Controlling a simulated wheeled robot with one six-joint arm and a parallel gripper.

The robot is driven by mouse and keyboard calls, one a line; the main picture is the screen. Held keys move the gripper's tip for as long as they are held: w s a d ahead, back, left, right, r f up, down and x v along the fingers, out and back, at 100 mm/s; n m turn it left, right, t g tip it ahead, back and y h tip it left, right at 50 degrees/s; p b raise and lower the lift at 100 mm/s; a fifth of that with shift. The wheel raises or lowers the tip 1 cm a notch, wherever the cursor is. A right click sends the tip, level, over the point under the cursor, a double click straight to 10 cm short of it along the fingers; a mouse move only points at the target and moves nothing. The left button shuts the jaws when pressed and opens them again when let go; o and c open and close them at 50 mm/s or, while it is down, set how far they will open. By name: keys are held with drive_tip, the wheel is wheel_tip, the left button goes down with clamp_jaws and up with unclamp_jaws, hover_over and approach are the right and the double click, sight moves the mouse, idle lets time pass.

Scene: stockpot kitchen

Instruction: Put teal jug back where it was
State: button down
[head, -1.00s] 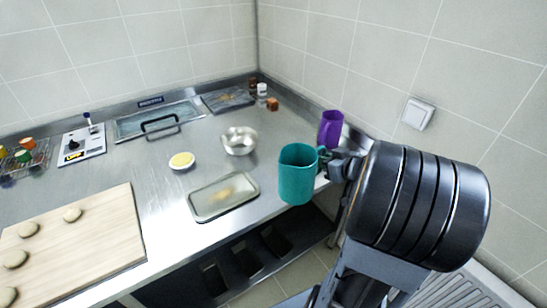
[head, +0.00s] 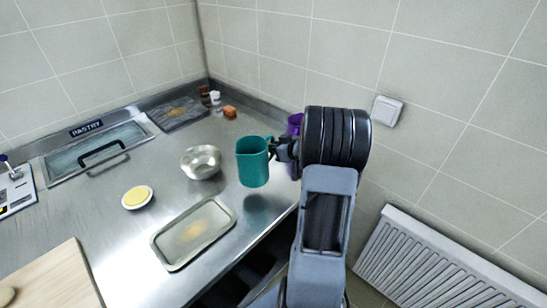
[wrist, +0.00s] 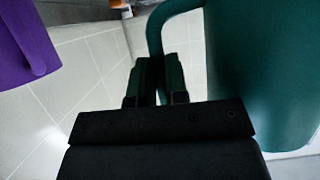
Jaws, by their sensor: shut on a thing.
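The teal jug (head: 252,163) is upright in the head view, held above the steel counter near its right edge, with a dark shadow on the counter below it. My gripper (head: 283,149) is at its right side, shut on its handle. In the wrist view, my gripper (wrist: 158,82) is shut around the teal handle, and the teal jug (wrist: 262,70) fills the right side. The jug's base appears apart from the counter.
A purple jug (head: 294,126) stands behind my gripper, partly hidden; it also shows in the wrist view (wrist: 22,45). A metal bowl (head: 201,163), a tray (head: 165,245) and a small dish (head: 137,197) lie left. Bare counter surrounds the jug's shadow.

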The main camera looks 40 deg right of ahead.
drive_tip(key=shift+w+d+f+p, duration=0.1)
drive_tip(key=shift+w+d+f, duration=0.3)
drive_tip(key=shift+f, duration=0.75)
drive_tip(key=shift+w+d+f+p, duration=0.1)
drive_tip(key=shift+w+d+f, duration=0.3)
drive_tip(key=shift+f, duration=0.75)
drive_tip(key=shift+w+d+f+p, duration=0.15)
drive_tip(key=shift+w+f, duration=0.4)
drive_tip(key=shift+f, duration=0.7)
drive_tip(key=c, duration=1.1)
unclamp_jaws()
drive_tip(key=shift+f, duration=0.1)
